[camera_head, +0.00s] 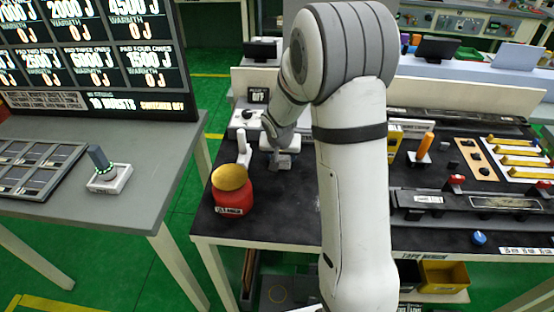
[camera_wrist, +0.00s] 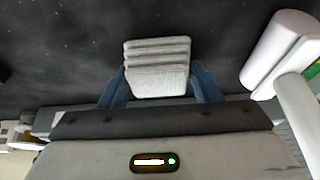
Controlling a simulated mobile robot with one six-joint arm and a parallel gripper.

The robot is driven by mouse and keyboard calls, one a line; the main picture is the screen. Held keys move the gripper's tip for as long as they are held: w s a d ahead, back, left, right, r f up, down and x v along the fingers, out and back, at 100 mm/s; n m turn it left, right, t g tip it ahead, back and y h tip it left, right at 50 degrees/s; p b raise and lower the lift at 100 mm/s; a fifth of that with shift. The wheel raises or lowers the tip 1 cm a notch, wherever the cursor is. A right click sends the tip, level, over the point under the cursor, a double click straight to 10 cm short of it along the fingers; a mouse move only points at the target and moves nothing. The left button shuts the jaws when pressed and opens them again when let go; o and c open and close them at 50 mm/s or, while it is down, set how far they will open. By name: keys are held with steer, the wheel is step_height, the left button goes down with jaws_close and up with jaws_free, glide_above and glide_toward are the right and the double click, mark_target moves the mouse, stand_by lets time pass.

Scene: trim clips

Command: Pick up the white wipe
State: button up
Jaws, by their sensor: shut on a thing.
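The white wipe (camera_wrist: 157,70) shows in the wrist view as a pale, ridged, folded block between the two blue fingers of my gripper (camera_wrist: 160,88). The fingers are shut on it, one at each side. In the head view, my gripper (camera_head: 281,163) is over the black mat at the left part of the bench. The wipe is small there and mostly hidden by the gripper. I cannot tell whether the wipe touches the mat.
A red pot (camera_head: 233,198) with a yellow top stands left of my gripper, near the bench's left edge. A white upright piece (camera_head: 243,150) stands behind it. Clips and a rail (camera_head: 467,201) lie to the right. Bare mat (camera_head: 290,215) lies in front.

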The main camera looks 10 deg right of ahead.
step_height(320, 180, up, 10)
steer(key=o, duration=0.4)
steer(key=c, duration=0.3)
steer(key=shift+c, duration=0.2)
steer(key=shift+s+f, duration=0.1)
